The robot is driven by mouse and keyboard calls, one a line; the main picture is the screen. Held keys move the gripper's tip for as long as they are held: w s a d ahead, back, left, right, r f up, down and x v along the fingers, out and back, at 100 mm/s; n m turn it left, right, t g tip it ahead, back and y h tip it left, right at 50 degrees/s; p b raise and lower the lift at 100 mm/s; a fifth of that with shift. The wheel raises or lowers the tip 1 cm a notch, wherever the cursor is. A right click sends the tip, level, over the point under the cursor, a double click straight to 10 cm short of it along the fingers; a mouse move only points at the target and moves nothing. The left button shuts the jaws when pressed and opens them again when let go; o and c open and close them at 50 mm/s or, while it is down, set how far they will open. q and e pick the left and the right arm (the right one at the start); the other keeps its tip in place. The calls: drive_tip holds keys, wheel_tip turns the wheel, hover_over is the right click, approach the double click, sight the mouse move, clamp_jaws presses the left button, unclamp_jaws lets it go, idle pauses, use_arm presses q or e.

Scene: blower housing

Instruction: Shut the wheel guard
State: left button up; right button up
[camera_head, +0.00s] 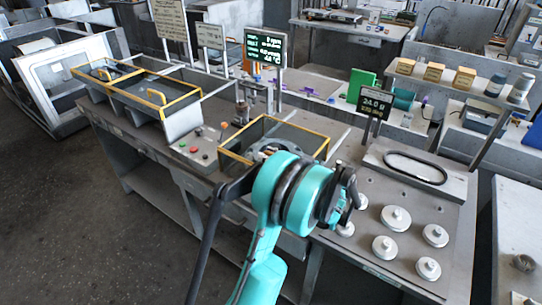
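A yellow-edged guard frame (302,128) stands open-topped on the bench in the middle, with a round grey part low inside it. I take it for the wheel guard, but cannot be sure; my arm hides its front part. Two more yellow-edged boxes with yellow handles (157,97) stand to the left. My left gripper (348,198) is at the end of the teal arm, in front of and to the right of the middle frame in the picture. Its dark fingers are small and partly hidden, so their opening and any contact cannot be told. My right gripper is not in view.
A small control panel (200,150) with coloured buttons lies left of the middle frame. A scale display (376,103) stands to the right, above a grey table with several round weights (396,217). A dark oval ring (415,167) lies behind them. Open floor is at lower left.

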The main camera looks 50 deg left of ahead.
use_arm(q)
drive_tip(key=v, duration=1.2)
drive_tip(key=shift+d, duration=0.1)
